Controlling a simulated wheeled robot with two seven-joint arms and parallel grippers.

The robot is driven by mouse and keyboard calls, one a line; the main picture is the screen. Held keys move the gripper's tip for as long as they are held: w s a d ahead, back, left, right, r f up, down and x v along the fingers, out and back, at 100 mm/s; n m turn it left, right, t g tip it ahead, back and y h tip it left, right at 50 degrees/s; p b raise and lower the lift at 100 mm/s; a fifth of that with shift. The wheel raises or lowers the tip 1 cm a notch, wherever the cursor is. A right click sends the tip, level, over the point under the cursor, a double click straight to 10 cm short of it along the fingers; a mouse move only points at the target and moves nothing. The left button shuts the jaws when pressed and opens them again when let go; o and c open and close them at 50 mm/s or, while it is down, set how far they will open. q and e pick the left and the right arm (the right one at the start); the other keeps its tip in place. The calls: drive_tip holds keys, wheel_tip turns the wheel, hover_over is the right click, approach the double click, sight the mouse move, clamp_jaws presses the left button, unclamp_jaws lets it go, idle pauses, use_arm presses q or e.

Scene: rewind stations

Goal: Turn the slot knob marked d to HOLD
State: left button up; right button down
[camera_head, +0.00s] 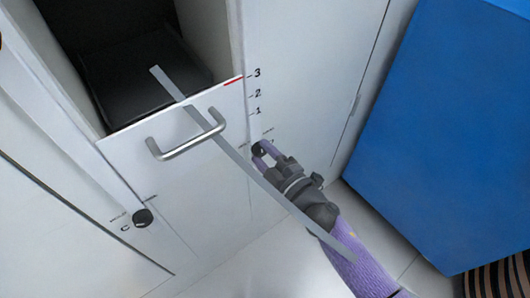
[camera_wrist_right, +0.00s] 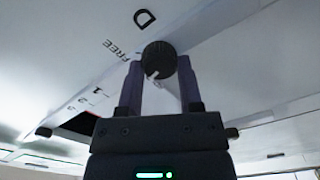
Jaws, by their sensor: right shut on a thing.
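The black knob marked D (camera_wrist_right: 160,57) shows in the right wrist view, with the letter D and the word FREE printed on the white panel beside it. A pale mark shows on the knob's lower left edge; whether it is the pointer is unclear. No HOLD label is readable. My right gripper (camera_wrist_right: 160,66) has its two fingers on either side of the knob, shut on it. In the head view the right gripper (camera_head: 263,150) reaches the same knob (camera_head: 257,150), partly hidden by the fingers. My left gripper is not in view.
A white front panel (camera_head: 180,175) carries a metal handle (camera_head: 187,136), with an open dark compartment (camera_head: 135,75) behind it. A long grey strip (camera_head: 240,158) crosses the front. Another black knob (camera_head: 142,217), marked C, sits lower left. A large blue block (camera_head: 440,130) stands right.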

drive_tip(key=n, duration=0.2)
drive_tip(key=shift+f+n, duration=0.1)
drive_tip(key=shift+n, duration=2)
drive_tip(key=shift+c, duration=1.3)
unclamp_jaws()
